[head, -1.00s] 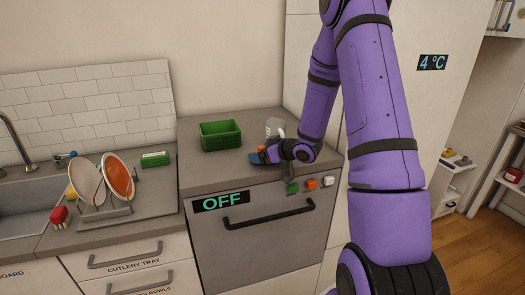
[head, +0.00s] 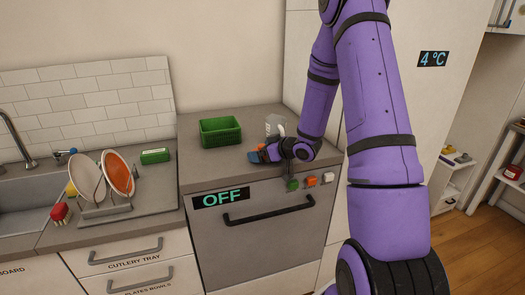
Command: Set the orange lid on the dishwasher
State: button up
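The dishwasher (head: 262,222) has a grey front marked OFF, a black handle and a grey top. My gripper (head: 261,154) is low over the front part of that top, reaching in from the right. A small orange patch (head: 262,147), perhaps the orange lid, shows right at the gripper, just behind a blue part at its tip. The gripper hides much of it. I cannot tell whether the fingers hold it or whether it touches the top.
A green crate (head: 221,132) stands on the dishwasher top, left of my gripper. A clear container (head: 274,126) stands behind the gripper. A rack with plates (head: 117,173) is by the sink at left. The front-left of the top is clear.

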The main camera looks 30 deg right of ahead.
jog(key=v, duration=1.1)
jog(key=shift+w, duration=0.1)
